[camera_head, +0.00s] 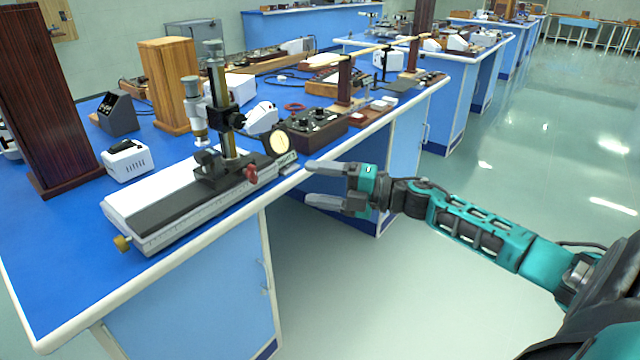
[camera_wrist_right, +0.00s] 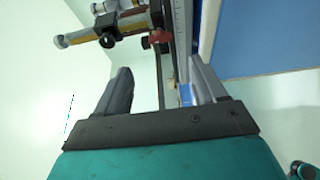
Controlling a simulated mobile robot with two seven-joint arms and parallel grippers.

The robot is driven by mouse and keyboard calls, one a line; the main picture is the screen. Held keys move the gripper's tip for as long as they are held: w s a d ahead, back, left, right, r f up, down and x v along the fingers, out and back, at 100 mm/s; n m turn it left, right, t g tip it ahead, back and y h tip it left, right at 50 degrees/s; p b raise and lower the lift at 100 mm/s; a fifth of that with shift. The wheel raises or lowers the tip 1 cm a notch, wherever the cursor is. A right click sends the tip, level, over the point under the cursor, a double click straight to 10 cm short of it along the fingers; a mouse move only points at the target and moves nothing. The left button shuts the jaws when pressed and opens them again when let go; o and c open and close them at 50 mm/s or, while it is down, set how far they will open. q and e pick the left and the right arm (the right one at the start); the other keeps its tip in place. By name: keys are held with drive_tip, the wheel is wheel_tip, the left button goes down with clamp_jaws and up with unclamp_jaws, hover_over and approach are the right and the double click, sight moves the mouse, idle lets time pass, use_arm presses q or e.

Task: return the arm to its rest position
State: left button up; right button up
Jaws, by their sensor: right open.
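My right arm (camera_head: 480,232) is teal and black and reaches in from the lower right of the head view. Its gripper (camera_head: 312,182) is open and empty, in front of the bench edge and close to the right end of the measuring instrument (camera_head: 190,205). In the right wrist view the two grey fingers (camera_wrist_right: 160,92) stand apart with nothing between them. The instrument's rail and red knob (camera_wrist_right: 156,39) show beyond the fingers. My left gripper is in neither view.
The blue bench (camera_head: 60,262) has a pale raised edge. A control box (camera_head: 312,132), a wooden block (camera_head: 170,85) and a dark wooden column (camera_head: 50,100) stand on it. More benches stand behind. The glossy floor (camera_head: 520,160) at right is clear.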

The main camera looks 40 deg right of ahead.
use_arm(q)
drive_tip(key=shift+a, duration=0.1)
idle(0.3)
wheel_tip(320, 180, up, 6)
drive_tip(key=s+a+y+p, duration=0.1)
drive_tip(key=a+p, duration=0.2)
drive_tip(key=p, duration=0.6)
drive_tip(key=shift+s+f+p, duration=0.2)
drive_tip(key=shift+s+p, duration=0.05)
drive_tip(key=shift+p, duration=0.15)
use_arm(e)
drive_tip(key=s+a+f+m+g+h, duration=0.1)
drive_tip(key=s+a+f+m+h, duration=0.3)
drive_tip(key=s+a+f+m, duration=0.3)
drive_tip(key=s+a+f+m+g+h, duration=0.2)
drive_tip(key=s+a+f+m+h, duration=0.2)
drive_tip(key=s+a+f+m, duration=0.3)
drive_tip(key=s+a+m, duration=0.5)
drive_tip(key=m, duration=0.3)
drive_tip(key=shift+s+f+m+h, duration=0.3)
drive_tip(key=shift+s+m+h, duration=0.1)
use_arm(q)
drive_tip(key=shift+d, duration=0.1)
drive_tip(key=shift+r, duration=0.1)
use_arm(e)
drive_tip(key=shift+c, duration=0.3)
